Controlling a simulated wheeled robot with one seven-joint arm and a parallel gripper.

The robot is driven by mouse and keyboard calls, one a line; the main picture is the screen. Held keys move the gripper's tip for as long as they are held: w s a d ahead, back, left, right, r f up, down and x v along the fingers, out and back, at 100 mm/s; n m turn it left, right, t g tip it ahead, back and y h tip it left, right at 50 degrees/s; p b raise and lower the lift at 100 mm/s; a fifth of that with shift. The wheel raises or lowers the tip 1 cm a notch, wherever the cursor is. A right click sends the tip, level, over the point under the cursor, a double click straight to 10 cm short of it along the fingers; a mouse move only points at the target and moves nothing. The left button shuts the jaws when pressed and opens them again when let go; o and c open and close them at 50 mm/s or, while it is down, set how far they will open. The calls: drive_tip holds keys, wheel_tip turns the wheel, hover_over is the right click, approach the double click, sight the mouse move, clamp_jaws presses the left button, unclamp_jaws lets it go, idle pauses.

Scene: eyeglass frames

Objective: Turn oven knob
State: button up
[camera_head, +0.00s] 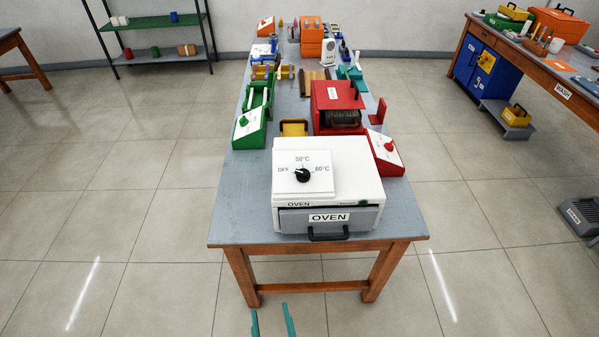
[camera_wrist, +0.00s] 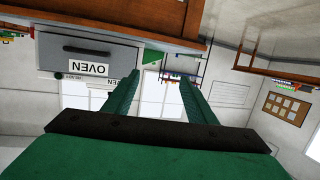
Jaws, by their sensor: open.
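The white oven (camera_head: 345,170) stands at the near end of the grey-topped table. Its black knob (camera_head: 302,175) sits on a white plate on top, with labels OFF, 50°C and 60°C around it. The grey front drawer has a dark handle and the label OVEN. My gripper (camera_head: 272,318) shows as two green fingertips at the bottom edge of the head view, below and in front of the table, apart from the oven. It is open and empty. In the wrist view, my gripper (camera_wrist: 158,85) appears with the oven front (camera_wrist: 88,55) upside down; the knob is not seen there.
Behind the oven are a red machine (camera_head: 338,105), a green control box (camera_head: 250,125) at left and a red-and-white control box (camera_head: 386,150) at right. The table's near edge (camera_head: 318,240) lies between my gripper and the oven. Floor around the table is clear.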

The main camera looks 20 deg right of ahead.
drive_tip(key=w+d+r+m+h, duration=0.1)
drive_tip(key=w+d+r+h, duration=0.15)
drive_tip(key=w, duration=0.35)
drive_tip(key=w+d+r+m+h, duration=0.1)
drive_tip(key=w+d+r+m, duration=0.15)
drive_tip(key=w, duration=0.35)
drive_tip(key=m+h, duration=0.5)
drive_tip(key=h, duration=0.1)
approach(302, 172)
drive_tip(key=shift+n+g+y, duration=0.25)
drive_tip(key=shift+g, duration=0.15)
drive_tip(key=x, duration=0.8)
drive_tip(key=shift+w+d+r, duration=0.1)
drive_tip(key=shift+w+r, duration=0.15)
drive_tip(key=shift+r, duration=0.1)
drive_tip(key=shift+w+d, duration=0.45)
drive_tip(key=shift+d, duration=0.1)
drive_tip(key=shift+w+a, duration=0.1)
drive_tip(key=c, duration=1)
